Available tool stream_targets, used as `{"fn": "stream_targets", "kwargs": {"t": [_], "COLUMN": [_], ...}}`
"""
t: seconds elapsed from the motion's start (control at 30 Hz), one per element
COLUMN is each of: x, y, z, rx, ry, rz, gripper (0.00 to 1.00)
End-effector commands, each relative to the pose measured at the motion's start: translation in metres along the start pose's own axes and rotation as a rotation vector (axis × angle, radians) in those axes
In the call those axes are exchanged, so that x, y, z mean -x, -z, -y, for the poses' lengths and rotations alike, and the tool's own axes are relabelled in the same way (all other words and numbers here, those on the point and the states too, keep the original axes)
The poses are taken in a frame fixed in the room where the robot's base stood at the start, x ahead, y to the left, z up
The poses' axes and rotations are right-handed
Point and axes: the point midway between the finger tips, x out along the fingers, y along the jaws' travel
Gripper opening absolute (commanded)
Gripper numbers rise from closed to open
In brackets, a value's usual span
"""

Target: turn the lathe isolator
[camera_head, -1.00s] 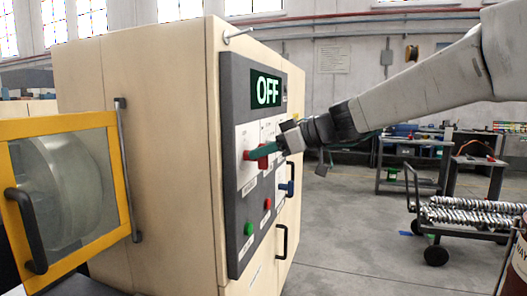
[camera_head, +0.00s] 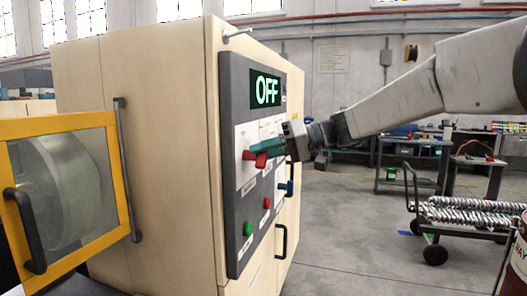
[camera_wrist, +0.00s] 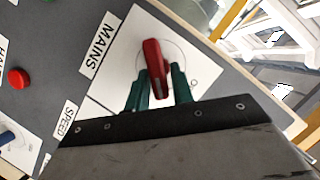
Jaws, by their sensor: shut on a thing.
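The red isolator handle (camera_head: 257,157) is on a white plate on the dark control panel of a cream cabinet. In the wrist view the handle (camera_wrist: 152,60) sits beside a "MAINS" label (camera_wrist: 101,44). My gripper (camera_head: 266,149) reaches in from the right. Its green fingers (camera_wrist: 159,77) lie on either side of the handle, shut on it. In the head view the handle points left and slightly down, partly hidden by the fingers. The display (camera_head: 266,90) above reads "OFF".
Below are a green button (camera_head: 248,228), a red button (camera_head: 267,203) and a blue knob (camera_head: 285,187). A yellow-framed guard door (camera_head: 124,180) stands at left. A trolley of metal parts (camera_head: 470,212) is at right. Floor between is clear.

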Motion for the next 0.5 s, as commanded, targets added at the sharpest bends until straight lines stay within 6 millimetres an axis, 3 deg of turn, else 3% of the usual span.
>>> {"fn": "stream_targets", "kwargs": {"t": [0.5], "x": [-0.0004], "y": [-0.0015], "z": [-0.0079], "rx": [-0.446], "ry": [0.185], "rz": [-0.002], "gripper": [0.01]}}
